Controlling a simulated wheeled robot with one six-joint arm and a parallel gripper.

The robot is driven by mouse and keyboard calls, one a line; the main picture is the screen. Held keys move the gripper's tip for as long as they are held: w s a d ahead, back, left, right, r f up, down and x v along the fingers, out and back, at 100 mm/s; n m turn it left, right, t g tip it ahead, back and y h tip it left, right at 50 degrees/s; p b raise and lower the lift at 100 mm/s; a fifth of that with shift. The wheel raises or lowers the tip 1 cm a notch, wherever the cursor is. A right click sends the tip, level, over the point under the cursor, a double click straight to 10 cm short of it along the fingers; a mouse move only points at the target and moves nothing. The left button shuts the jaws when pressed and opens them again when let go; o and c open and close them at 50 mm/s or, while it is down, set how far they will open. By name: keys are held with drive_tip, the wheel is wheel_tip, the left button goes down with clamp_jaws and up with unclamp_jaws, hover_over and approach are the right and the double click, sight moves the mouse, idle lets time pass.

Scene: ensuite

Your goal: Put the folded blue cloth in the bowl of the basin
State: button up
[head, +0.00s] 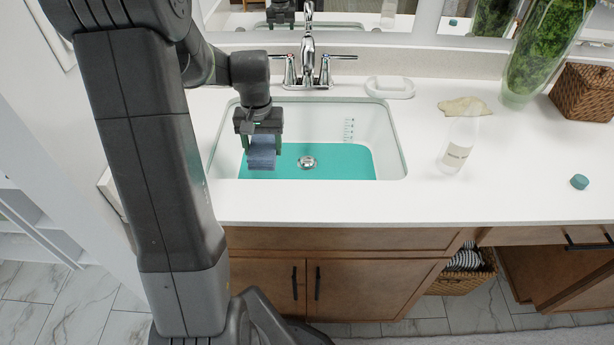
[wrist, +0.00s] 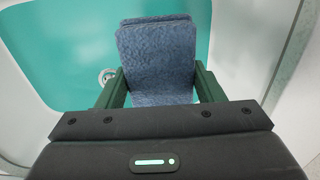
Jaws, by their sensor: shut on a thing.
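The folded blue cloth (head: 261,154) is held between the fingers of my gripper (head: 262,143), over the left part of the basin. It also shows in the wrist view (wrist: 158,58), between the two green fingers of my gripper (wrist: 160,88). My gripper points down and is shut on the cloth. The basin (head: 393,150) is a white rectangular sink with a teal bottom and a drain (head: 307,162). The cloth appears within the basin's outline; whether it touches the bottom I cannot tell.
A chrome faucet (head: 308,62) stands behind the basin, with a white soap dish (head: 389,87) to its right. A clear bottle (head: 457,148), a tan cloth (head: 464,106), a teal lid (head: 579,181) and a plant vase (head: 530,70) stand on the right counter. The front counter strip is clear.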

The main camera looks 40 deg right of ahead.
wheel_tip(320, 180, down, 11)
drive_tip(key=shift+r+b, duration=0.2)
drive_tip(key=shift+b, duration=0.15)
drive_tip(key=shift+f, duration=0.2)
drive_tip(key=o, duration=1)
drive_tip(key=shift+r, duration=0.1)
drive_tip(key=shift+c, duration=0.2)
wheel_tip(320, 180, up, 12)
drive_tip(key=shift+r+p, duration=0.15)
drive_tip(key=shift+p, duration=0.35)
